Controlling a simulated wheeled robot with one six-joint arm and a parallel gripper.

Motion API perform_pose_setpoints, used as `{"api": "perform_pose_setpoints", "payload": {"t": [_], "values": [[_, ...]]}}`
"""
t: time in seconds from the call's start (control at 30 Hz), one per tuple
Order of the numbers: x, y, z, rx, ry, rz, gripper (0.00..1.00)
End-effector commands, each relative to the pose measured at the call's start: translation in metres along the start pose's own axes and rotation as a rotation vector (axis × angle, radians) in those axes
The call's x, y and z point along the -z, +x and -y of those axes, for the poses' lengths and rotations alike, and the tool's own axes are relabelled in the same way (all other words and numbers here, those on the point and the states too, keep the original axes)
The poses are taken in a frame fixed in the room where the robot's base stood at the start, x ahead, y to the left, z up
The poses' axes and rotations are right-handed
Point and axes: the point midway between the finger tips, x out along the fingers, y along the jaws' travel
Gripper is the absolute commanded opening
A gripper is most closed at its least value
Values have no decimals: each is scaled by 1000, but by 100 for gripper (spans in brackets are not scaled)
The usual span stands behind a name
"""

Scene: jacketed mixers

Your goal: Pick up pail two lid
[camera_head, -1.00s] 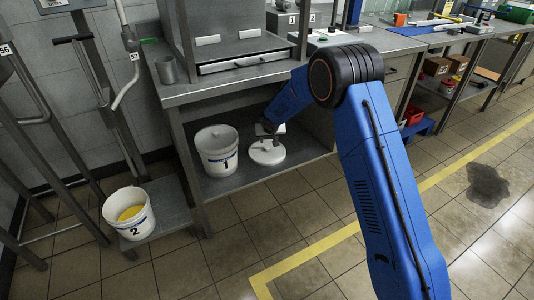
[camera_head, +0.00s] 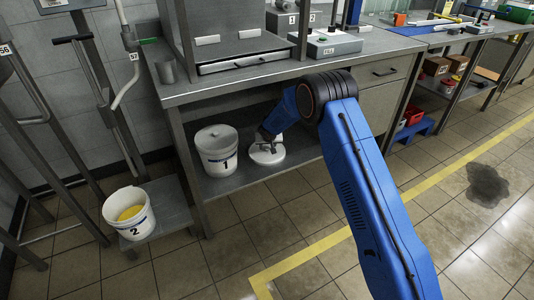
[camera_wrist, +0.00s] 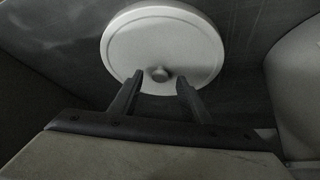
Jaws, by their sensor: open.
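The pail lid (camera_head: 267,154) is a white disc lying flat on the lower shelf under the bench, right of pail one. In the wrist view the lid (camera_wrist: 190,48) shows a small round knob (camera_wrist: 160,74) near its centre. My gripper (camera_wrist: 155,88) is open, with one fingertip on each side of the knob in that view. I cannot tell whether the fingers touch it. In the head view my gripper (camera_head: 267,143) is small and partly hidden by my arm. Pail two (camera_head: 130,212), marked 2, is open with yellow contents, on a low platform at the left.
Pail one (camera_head: 216,150), white and marked 1, stands lidded on the shelf (camera_head: 240,180) left of the lid. The bench top (camera_head: 215,92) lies above my gripper. A bench leg (camera_head: 188,170) stands between the two pails.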

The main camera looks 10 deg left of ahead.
Motion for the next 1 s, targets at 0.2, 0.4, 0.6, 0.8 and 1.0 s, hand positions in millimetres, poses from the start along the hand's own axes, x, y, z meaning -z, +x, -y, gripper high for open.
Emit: {"api": "perform_pose_setpoints", "payload": {"t": [0.2,0.4,0.6,0.8,1.0], "values": [[0,14,0,0,1,-1,43],[0,14,0,0,1,0,31],[0,14,0,0,1,-1,0],[1,14,0,0,1,-1,0],[6,6,0,1,0,-2,0]]}}
